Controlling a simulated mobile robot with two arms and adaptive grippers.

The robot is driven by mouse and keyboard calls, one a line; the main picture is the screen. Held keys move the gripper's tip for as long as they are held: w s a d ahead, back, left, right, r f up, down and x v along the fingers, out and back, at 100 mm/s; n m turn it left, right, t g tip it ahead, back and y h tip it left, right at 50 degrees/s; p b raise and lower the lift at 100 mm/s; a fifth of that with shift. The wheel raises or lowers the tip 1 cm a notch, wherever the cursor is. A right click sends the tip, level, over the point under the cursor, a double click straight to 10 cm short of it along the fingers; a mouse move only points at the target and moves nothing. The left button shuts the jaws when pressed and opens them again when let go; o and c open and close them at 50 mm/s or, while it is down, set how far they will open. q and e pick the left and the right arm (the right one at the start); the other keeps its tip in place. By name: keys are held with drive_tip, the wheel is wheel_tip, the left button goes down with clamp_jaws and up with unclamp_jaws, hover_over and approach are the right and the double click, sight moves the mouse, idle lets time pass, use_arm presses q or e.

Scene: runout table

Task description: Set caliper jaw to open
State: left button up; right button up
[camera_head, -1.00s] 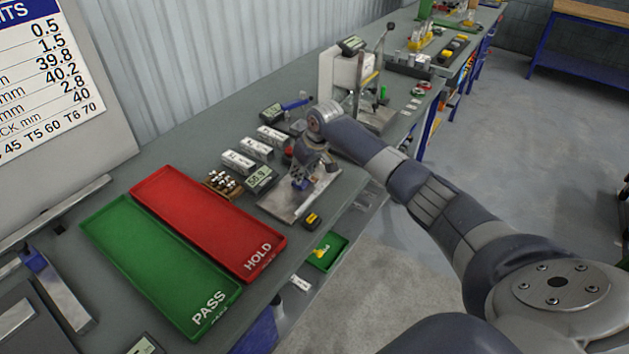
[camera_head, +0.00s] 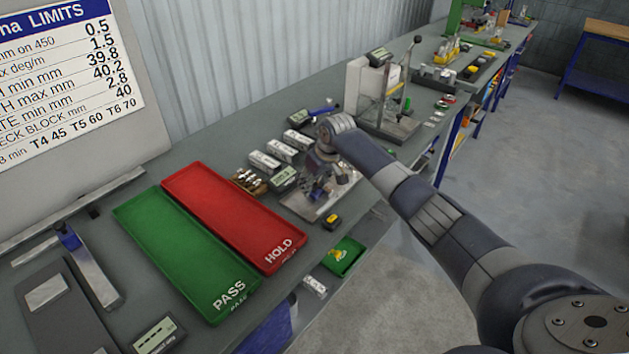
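I cannot clearly pick out the caliper or its jaw in the camera_head view. My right arm reaches in from the right, and its gripper (camera_head: 320,188) is low over a metal plate (camera_head: 322,208) near the bench's front edge. The gripper is small and its fingers blend with the parts around them, so I cannot tell whether they are open or hold anything. A small grey display (camera_head: 284,179) lies just left of the plate. A dark device with a display (camera_head: 299,117) and a blue-handled item (camera_head: 325,109) lie behind the gripper. My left gripper is not in view.
A red HOLD tray (camera_head: 285,262) and a green PASS tray (camera_head: 222,312) lie left of the gripper. White blocks (camera_head: 264,161) stand behind it. A yellow-black item (camera_head: 332,222) sits at the front edge. A gauge stand (camera_head: 388,105) stands beyond the arm.

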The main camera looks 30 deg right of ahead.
drive_tip(key=shift+d, duration=0.15)
drive_tip(key=shift+s+d+r, duration=0.1)
drive_tip(key=shift+r, duration=0.05)
drive_tip(key=shift+s+d+r, duration=0.1)
drive_tip(key=shift+r, duration=0.1)
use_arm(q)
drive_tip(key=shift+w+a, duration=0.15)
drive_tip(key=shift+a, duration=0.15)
use_arm(e)
drive_tip(key=v, duration=1.1)
drive_tip(key=shift+a, duration=0.3)
drive_tip(key=shift+r, duration=0.1)
